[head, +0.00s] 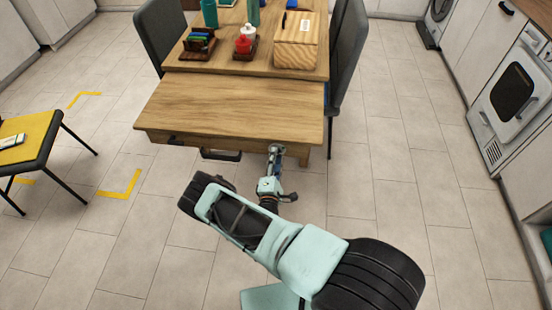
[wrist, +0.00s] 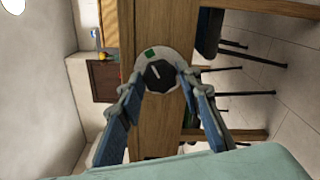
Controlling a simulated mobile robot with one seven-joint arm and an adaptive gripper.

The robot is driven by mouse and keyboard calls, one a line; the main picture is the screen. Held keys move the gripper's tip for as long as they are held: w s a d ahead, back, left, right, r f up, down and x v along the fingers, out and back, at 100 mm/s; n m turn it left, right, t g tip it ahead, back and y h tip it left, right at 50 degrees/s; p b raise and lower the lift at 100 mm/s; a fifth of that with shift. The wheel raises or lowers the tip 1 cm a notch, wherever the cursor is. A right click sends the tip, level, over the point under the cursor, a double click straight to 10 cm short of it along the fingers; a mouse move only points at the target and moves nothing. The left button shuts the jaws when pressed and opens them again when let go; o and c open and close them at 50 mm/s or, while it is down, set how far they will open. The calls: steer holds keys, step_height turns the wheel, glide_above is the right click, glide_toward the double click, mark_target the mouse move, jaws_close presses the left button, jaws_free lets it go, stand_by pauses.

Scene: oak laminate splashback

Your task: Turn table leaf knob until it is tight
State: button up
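The table leaf (head: 235,103) is a wooden panel at the near end of the table. In the wrist view, the knob (wrist: 160,77) is black and faceted, with a short pale line on its face. It sits on a round pale plate (wrist: 172,57) with a green mark (wrist: 149,53) on the wooden edge. My gripper (wrist: 161,75) has its two blue fingers on either side of the knob, with a slight gap that looks open. Contact is hard to judge. In the head view my gripper (head: 276,150) is at the leaf's front edge and hides the knob.
A wooden box (head: 297,42), a red bottle (head: 243,44) and a small dark tray (head: 198,44) stand on the table. Dark chairs (head: 348,50) flank it. A yellow-seated chair (head: 28,140) is at left. The floor right of the table is clear.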

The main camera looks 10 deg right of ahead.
steer(key=o, duration=0.3)
steer(key=shift+s, duration=0.1)
steer(key=v, duration=1.2)
